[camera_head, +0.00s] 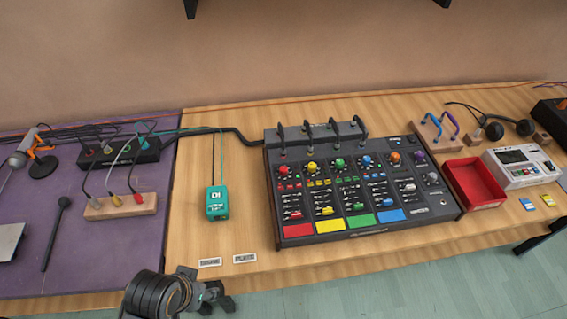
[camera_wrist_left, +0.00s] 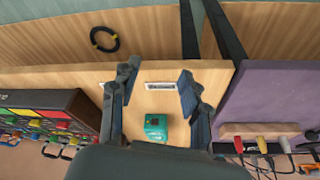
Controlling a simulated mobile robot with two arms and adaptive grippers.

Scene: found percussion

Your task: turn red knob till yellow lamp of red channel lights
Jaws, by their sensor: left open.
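The black mixer (camera_head: 352,232) lies on the wooden table, with red, yellow, green and blue channel pads along its front. The red knob (camera_head: 283,169) is at the top of the leftmost channel, above the red pad (camera_head: 297,230). The lamps of the red channel are too small to tell which is lit. My left gripper (camera_head: 212,298) is at the table's front edge, left of the mixer and well short of the red knob. In the left wrist view its fingers (camera_wrist_left: 158,76) are spread and empty. The mixer (camera_wrist_left: 70,102) shows partly at that view's left edge. My right gripper is not in view.
A teal DI box (camera_head: 217,202) with a cable and two white labels (camera_head: 245,258) lie left of the mixer. Cables stand at the mixer's back. A red tray (camera_head: 474,184) sits to its right. A purple mat (camera_head: 130,240) with stands and cables covers the left.

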